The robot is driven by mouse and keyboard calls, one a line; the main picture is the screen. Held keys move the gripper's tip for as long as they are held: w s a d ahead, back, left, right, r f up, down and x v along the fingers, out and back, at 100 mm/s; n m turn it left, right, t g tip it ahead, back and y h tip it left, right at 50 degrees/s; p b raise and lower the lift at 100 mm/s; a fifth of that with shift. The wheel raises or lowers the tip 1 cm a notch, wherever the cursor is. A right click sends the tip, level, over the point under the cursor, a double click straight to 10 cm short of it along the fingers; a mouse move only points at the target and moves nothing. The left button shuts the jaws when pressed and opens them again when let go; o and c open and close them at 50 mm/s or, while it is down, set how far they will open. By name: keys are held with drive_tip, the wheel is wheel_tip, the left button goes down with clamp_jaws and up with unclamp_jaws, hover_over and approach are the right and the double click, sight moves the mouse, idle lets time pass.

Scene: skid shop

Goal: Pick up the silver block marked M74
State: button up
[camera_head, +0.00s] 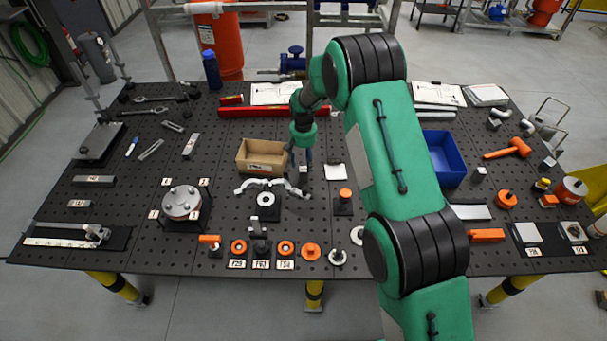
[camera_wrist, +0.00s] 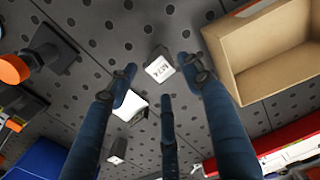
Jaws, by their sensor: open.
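The silver block marked M74 (camera_wrist: 160,66) stands on the dark perforated table in the wrist view, its label facing up toward the camera. My gripper (camera_wrist: 158,72) is open, with blue fingers spread on the left and right of the block and a third finger below it in the picture. The fingers look apart from the block; the exact height above the table is hard to tell. In the head view my gripper (camera_head: 301,158) points down just right of the cardboard box, and the block is mostly hidden or too small to read there.
The open cardboard box (camera_wrist: 232,72) is close on the right in the wrist view. A white-topped piece (camera_wrist: 131,108) lies close below left of the block. A blue bin (camera_head: 446,160), a red bar (camera_head: 262,112) and a black stand with an orange top (camera_head: 344,199) are also nearby.

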sight(303, 174)
drive_tip(key=shift+f, duration=1.55)
drive_tip(key=shift+f, duration=0.1)
drive_tip(key=shift+f+p, duration=0.65)
drive_tip(key=shift+f, duration=1.85)
drive_tip(key=shift+c, duration=0.3)
clamp_jaws()
